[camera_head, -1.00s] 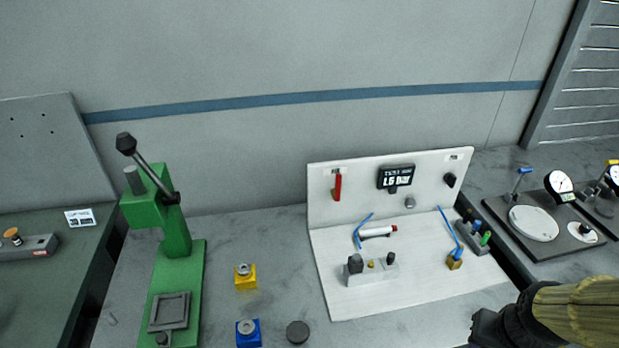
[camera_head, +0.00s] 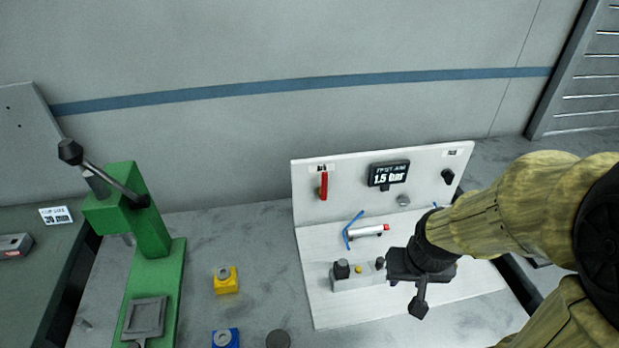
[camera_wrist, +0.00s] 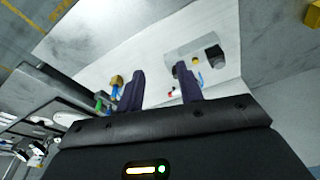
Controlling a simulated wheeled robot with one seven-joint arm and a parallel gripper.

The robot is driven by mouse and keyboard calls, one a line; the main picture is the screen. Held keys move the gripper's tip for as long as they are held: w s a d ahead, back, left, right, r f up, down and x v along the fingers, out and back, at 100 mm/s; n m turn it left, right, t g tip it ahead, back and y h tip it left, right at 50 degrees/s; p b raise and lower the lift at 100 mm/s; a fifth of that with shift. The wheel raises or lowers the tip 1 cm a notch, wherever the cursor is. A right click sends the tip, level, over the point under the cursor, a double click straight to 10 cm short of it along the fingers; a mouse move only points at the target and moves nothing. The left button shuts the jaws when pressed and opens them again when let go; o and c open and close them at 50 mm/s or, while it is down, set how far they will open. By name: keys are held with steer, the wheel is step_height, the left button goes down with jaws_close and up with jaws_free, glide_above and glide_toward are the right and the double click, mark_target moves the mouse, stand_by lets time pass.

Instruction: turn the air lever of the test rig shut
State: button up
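The test rig (camera_head: 311,219) is a white base plate with an upright white back panel. The red air lever (camera_head: 323,185) is on the left of the panel, below a small label, and hangs vertically. The panel display (camera_head: 389,175) reads about 1.5 bar. My gripper (camera_head: 405,280) is over the front right of the rig, right of and below the lever in the picture and clear of it. In the wrist view my gripper (camera_wrist: 158,72) has its two fingers apart with nothing between them. The lever does not show in the wrist view.
A black knob (camera_head: 447,176) sits on the panel's right. A green press (camera_head: 140,215), a yellow block (camera_head: 226,281) and a blue block (camera_head: 225,338) are left.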

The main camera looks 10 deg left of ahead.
steer(key=shift+w, duration=0.15)
step_height(320, 180, up, 15)
steer(key=n+t+y+p, duration=0.1)
steer(key=n+t+p, duration=0.1)
steer(key=n+p, duration=0.15)
glide_above(324, 183)
steer(key=s+d, duration=0.2)
steer(key=s, duration=0.3)
steer(key=shift+a, duration=0.1)
steer(key=shift+f, duration=0.1)
steer(key=p+x, duration=0.1)
steer(key=x, duration=0.7)
steer(key=p+x, duration=0.2)
steer(key=x, duration=0.7)
steer(key=shift+s+a+f, duration=0.15)
steer(key=shift+a+f, duration=0.05)
steer(key=shift+a, duration=0.05)
